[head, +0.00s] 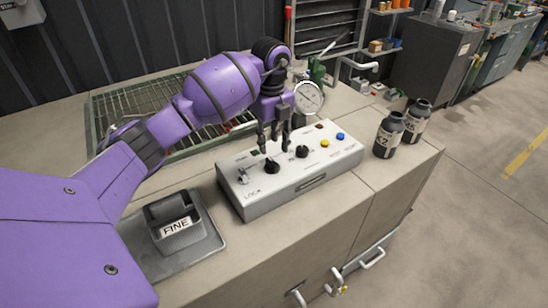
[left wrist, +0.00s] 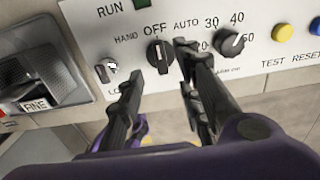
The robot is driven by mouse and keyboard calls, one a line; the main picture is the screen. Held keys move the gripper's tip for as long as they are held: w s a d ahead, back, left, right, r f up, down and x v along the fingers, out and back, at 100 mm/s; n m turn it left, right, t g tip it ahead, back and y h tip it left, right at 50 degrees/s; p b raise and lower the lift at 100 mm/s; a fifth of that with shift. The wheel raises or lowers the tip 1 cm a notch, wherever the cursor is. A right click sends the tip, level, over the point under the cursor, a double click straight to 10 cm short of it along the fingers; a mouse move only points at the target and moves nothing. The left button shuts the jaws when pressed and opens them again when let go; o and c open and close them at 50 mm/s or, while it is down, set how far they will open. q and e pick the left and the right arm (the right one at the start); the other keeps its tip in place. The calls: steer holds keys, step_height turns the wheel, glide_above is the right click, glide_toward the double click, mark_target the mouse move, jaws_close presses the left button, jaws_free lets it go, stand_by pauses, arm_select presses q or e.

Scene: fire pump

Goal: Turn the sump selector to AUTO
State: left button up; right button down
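The sump selector (head: 272,167) is a black knob on the white control box (head: 330,163). In the left wrist view the selector (left wrist: 158,55) sits below the labels HAND, OFF and AUTO, and its pointer looks upright, toward OFF. My left gripper (head: 274,147) is open above the box. In the left wrist view the fingers of my left gripper (left wrist: 159,64) show to the left and right of the selector; whether they touch it I cannot tell. My right gripper is not in view.
A second black knob (left wrist: 231,42) with numbers stands close right of the selector, then yellow and blue buttons. A key switch (left wrist: 105,70) is to the left. A pressure gauge (head: 308,97) stands behind the box, two dark bottles (head: 388,134) to its right, a FINE-marked unit (head: 178,225) front left.

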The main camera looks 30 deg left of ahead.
mark_target(272, 161)
arm_select(q)
step_height(272, 161, down, 7)
steer(key=shift+r, duration=0.15)
steer(key=shift+d, duration=0.1)
jaws_close()
